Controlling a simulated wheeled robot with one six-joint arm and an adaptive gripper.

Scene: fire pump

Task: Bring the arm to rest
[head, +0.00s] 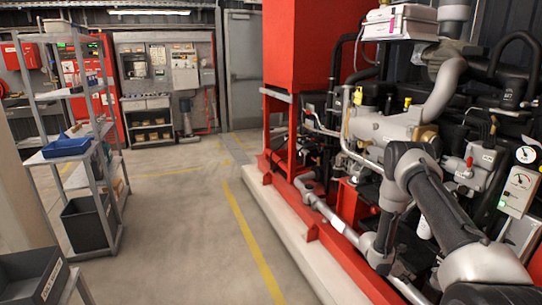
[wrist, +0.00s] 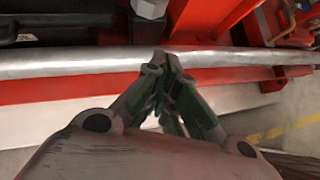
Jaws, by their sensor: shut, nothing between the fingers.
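In the head view my arm reaches up from the lower right corner, bends at an elbow in front of the pump engine (head: 385,125), and comes down along the red base frame. My gripper (wrist: 165,62) shows in the wrist view with its fingers together and nothing between them. Its tips appear close to a grey pipe (wrist: 70,63) that runs across the picture; I cannot tell whether they touch it. In the head view the gripper's fingers cannot be made out clearly.
The red frame (head: 340,248) stands on a pale plinth (head: 285,215). A grey shelf rack (head: 112,190) with a blue bin (head: 66,147) stands at left. Red cabinets (head: 100,85) and a grey door (head: 243,75) are at the back. The floor aisle (head: 185,220) between is clear.

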